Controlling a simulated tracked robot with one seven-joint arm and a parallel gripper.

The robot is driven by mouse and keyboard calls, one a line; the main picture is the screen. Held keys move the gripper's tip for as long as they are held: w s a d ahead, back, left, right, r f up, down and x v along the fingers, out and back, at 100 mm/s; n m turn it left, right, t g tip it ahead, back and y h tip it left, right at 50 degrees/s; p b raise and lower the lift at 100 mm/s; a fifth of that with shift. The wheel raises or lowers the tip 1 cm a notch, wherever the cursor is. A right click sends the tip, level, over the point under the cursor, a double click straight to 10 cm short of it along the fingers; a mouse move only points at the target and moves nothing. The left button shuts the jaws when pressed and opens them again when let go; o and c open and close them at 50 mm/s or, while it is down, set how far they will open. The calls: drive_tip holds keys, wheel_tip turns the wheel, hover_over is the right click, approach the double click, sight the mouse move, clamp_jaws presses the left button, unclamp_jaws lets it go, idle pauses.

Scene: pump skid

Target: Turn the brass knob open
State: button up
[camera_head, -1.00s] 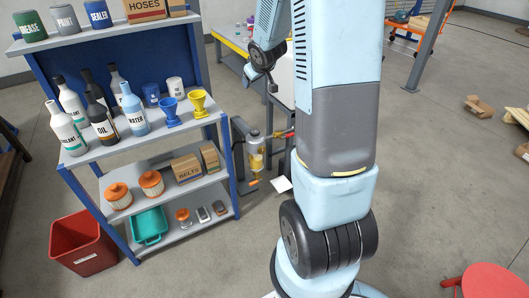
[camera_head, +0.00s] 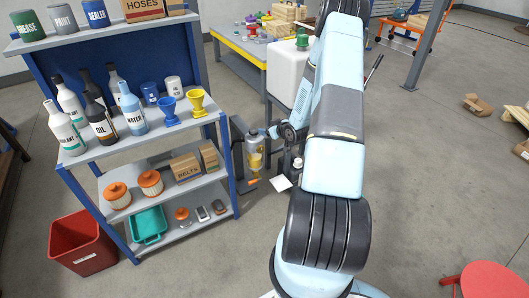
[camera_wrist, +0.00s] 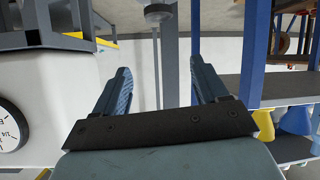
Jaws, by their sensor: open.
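I cannot make out a brass knob for certain in either view. In the head view a clear cylinder with amber contents (camera_head: 255,153) hangs on the pump skid beside the shelf, with a small orange part (camera_head: 253,181) below it. My gripper (camera_head: 267,132) is close to the top of this cylinder; whether they touch is unclear. The wrist view shows my gripper (camera_wrist: 160,85) open, with nothing between its fingertips. A grey rounded fitting (camera_wrist: 157,12) is at the top of that view, beyond the fingers, with a grey post behind.
A blue shelf rack (camera_head: 228,160) with bottles, funnels and boxes stands close left of the skid. A white tank (camera_head: 288,75) stands behind my arm. A dial gauge (camera_wrist: 10,130) shows at left in the wrist view. The floor at right is mostly open.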

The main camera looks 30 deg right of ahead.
drive_tip(key=s+f+m+t, duration=0.2)
drive_tip(key=s+f, duration=0.2)
drive_tip(key=f, duration=0.6)
drive_tip(key=m+t+h, duration=0.1)
drive_tip(key=m+t, duration=0.1)
drive_tip(key=t, duration=0.1)
approach(262, 150)
drive_tip(key=w, duration=0.9)
drive_tip(key=shift+a, duration=0.25)
drive_tip(key=shift+c, duration=0.3)
